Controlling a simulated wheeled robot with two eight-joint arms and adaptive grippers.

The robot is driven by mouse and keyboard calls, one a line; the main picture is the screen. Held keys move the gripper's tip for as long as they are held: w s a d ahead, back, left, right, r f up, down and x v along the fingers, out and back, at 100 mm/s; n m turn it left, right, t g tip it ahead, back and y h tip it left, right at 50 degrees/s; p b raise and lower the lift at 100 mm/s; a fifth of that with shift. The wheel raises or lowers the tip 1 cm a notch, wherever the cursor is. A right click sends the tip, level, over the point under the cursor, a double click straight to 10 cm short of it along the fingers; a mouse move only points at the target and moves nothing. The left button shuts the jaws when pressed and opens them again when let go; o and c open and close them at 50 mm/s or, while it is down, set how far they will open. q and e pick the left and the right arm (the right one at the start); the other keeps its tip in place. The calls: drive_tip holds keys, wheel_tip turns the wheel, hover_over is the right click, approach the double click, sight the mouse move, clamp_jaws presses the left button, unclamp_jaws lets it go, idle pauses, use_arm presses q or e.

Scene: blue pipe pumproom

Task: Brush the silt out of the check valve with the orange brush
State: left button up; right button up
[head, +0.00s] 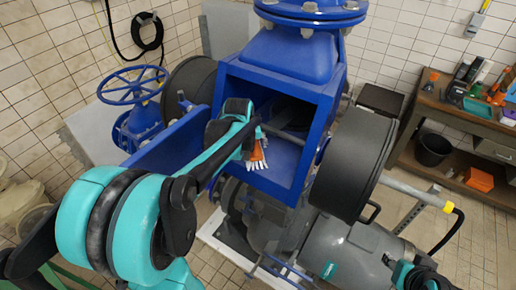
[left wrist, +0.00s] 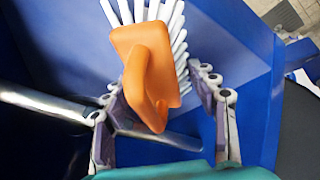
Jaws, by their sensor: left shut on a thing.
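The blue check valve (head: 328,98) stands with its box-shaped body open towards me. My left gripper (head: 252,138) is at the opening and is shut on the orange brush (head: 258,154). The left wrist view shows the orange brush (left wrist: 136,58) between the fingers of my left gripper (left wrist: 160,95), its white bristles pointing away towards the blue inner wall of the check valve (left wrist: 225,40). A metal rod (left wrist: 45,104) crosses the inside behind the brush. The valve's inside is partly dark and covered by my arm, and I cannot make out silt.
A large black round cover (head: 350,160) stands right of the opening, above a grey motor (head: 355,260). A blue handwheel (head: 132,84) is at the left. A workbench (head: 460,112) with tools and a black bucket (head: 433,148) stand at the right.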

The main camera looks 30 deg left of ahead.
use_arm(q)
drive_tip(key=shift+w+a, duration=0.1)
drive_tip(key=shift+a, duration=0.65)
drive_tip(key=shift+r, duration=0.1)
drive_tip(key=shift+r+p, duration=2.1)
drive_tip(key=shift+r, duration=0.85)
drive_tip(key=shift+r, duration=0.1)
drive_tip(key=shift+r+p, duration=1.1)
drive_tip(key=shift+r, duration=0.35)
drive_tip(key=shift+f, duration=0.1)
